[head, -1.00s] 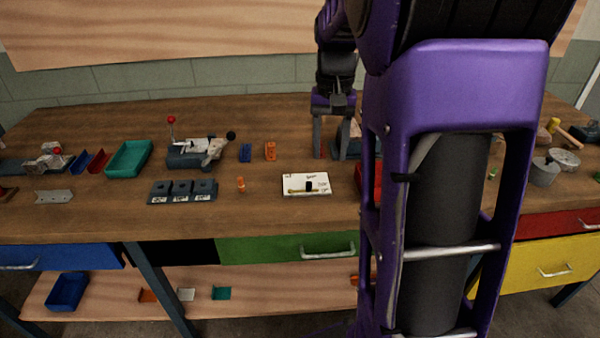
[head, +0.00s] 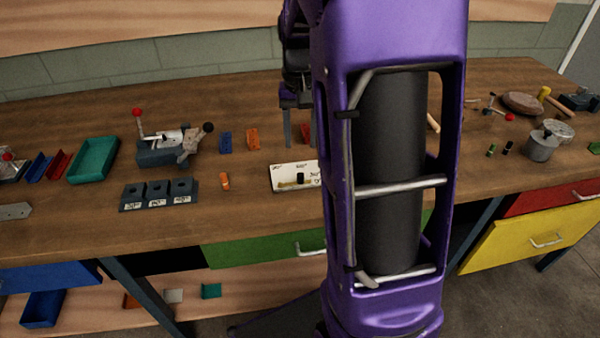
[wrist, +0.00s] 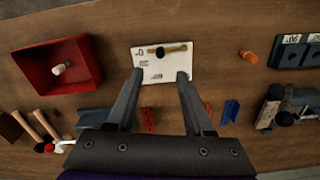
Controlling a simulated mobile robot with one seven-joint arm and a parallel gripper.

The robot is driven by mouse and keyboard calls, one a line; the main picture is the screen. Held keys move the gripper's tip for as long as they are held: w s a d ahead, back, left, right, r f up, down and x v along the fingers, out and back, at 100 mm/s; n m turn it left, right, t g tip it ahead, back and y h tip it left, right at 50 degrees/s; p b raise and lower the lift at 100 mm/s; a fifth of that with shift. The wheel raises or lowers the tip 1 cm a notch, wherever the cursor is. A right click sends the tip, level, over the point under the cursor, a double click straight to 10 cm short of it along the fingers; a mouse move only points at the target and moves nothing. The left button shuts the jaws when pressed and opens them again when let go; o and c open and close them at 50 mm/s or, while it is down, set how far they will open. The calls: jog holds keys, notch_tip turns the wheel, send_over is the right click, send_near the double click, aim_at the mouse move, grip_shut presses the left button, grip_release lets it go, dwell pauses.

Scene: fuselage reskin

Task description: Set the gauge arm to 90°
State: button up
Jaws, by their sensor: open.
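The gauge is a white plate (head: 280,174) lying on the bench, with printed angle labels, a dark knob (head: 300,178) and a brass arm (head: 289,184). In the wrist view the plate (wrist: 172,67) is at upper centre, its knob (wrist: 160,52) near the far edge. The brass arm (wrist: 177,48) runs from the knob to the right, along that edge. The labels are too small to read surely. My gripper (head: 297,143) is open and empty, behind the plate in the head view. In the wrist view its fingertips (wrist: 160,73) overlap the plate's near corners; their height above it is unclear.
A red bin (wrist: 58,77) stands left of the plate in the wrist view. An orange peg (head: 225,181) and dark labelled blocks (head: 158,195) lie left of the plate in the head view. A clamp fixture (head: 165,148) and green tray (head: 93,160) stand farther left. My arm hides the bench right of the plate.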

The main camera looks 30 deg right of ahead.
aim_at(300, 174)
notch_tip(300, 174, down, 11)
jog(key=shift+r+b, duration=0.2)
jog(key=shift+b, duration=0.5)
grip_shut()
dwell(1.0)
